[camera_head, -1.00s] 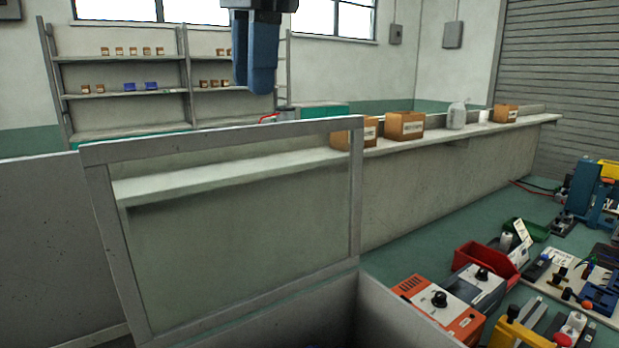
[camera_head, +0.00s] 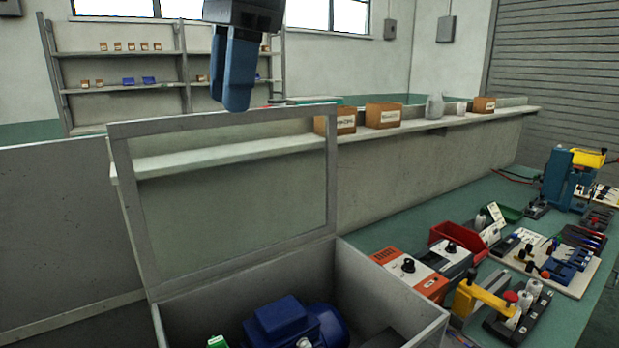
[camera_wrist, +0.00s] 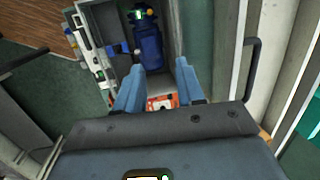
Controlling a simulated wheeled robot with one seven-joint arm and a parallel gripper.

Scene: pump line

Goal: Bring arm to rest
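My gripper (camera_head: 232,108) hangs raised in the upper middle of the head view, blue fingers pointing down. In the wrist view my gripper (camera_wrist: 157,70) shows its two fingers apart, with nothing held between them. Below it is a grey open-topped box (camera_head: 390,303) with a framed clear lid (camera_head: 323,185) standing open. A blue pump or motor (camera_head: 290,322) lies inside the box. It also shows in the wrist view (camera_wrist: 148,45), beyond the fingertips. The lower part of the box is cut off in the head view.
On the green bench to the right are an orange control unit (camera_head: 412,274), a red bin (camera_head: 460,243), a yellow-handled tool (camera_head: 482,297) and a blue press (camera_head: 570,180). A long ledge behind carries cardboard boxes (camera_head: 383,115). Shelves (camera_head: 118,90) stand at the back left.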

